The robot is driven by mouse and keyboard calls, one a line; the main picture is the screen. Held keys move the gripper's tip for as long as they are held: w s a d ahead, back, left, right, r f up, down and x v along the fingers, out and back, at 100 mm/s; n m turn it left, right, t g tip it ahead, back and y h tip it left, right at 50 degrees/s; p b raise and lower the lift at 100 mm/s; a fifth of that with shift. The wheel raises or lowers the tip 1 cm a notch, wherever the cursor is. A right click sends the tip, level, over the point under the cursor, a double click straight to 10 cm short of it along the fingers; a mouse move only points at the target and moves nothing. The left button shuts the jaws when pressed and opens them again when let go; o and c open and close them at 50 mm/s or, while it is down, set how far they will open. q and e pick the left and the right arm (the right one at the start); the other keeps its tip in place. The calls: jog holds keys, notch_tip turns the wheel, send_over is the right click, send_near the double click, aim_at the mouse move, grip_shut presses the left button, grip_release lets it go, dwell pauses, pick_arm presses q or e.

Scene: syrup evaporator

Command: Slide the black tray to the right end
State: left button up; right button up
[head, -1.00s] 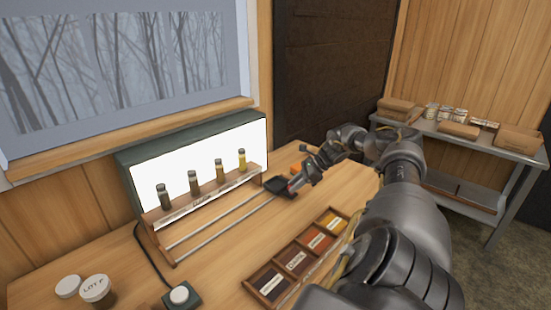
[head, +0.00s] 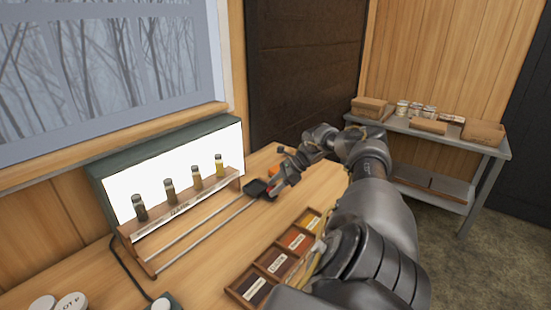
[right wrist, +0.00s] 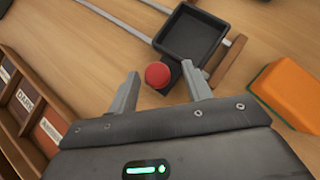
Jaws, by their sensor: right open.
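The black tray (head: 257,188) sits on two metal rails in front of the bottle rack, at their right end. In the right wrist view the square, empty tray (right wrist: 190,36) lies close to the wooden end piece (right wrist: 230,64); I cannot tell whether they touch. A red knob (right wrist: 158,75) sticks out from the tray on a short black handle. My right gripper (right wrist: 163,88) is open, its fingertips on either side of the knob with visible gaps. In the head view my right gripper (head: 284,184) is just right of the tray. My left gripper is not in view.
An orange block (right wrist: 286,92) lies right of the tray. A wooden rack (head: 182,207) with several syrup bottles stands before a lit panel (head: 170,165). A compartment box (head: 278,262) with labelled samples is nearer me. A metal shelf table (head: 430,130) stands at the back right.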

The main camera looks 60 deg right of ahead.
jog(key=b+v, duration=0.1)
jog(key=v, duration=1)
dwell(0.4)
